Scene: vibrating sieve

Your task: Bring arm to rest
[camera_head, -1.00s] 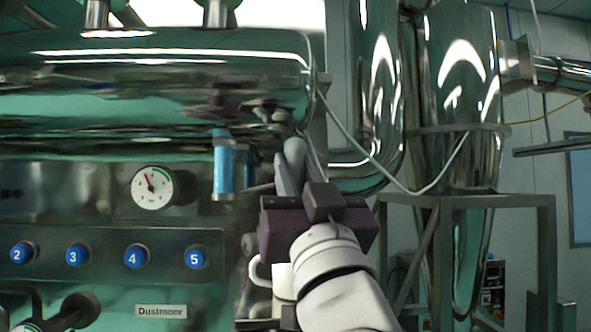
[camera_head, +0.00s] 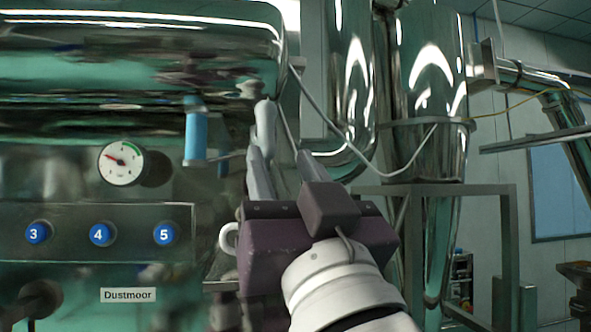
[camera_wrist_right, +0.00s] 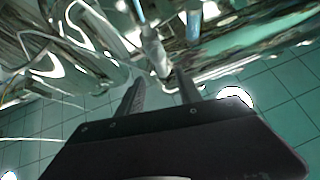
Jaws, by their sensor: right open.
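My right gripper (camera_head: 280,155) is in the middle of the head view, with its dark purple body below two grey fingers. The fingers stand apart, and nothing is seen held between them. A pale grey lever-like part (camera_head: 265,126) of the machine shows just above the left finger; I cannot tell whether they touch. In the right wrist view the two dark fingers (camera_wrist_right: 160,82) are also apart, with a pale rod-like part (camera_wrist_right: 153,50) beyond them. My left gripper is not in view.
The shiny steel machine (camera_head: 120,65) fills the left, with a blue cylinder (camera_head: 196,137), a gauge (camera_head: 121,163) and numbered blue buttons (camera_head: 99,234). Steel ducts (camera_head: 432,90) and a metal frame (camera_head: 450,188) stand to the right. Tiled floor (camera_wrist_right: 285,90) shows in the wrist view.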

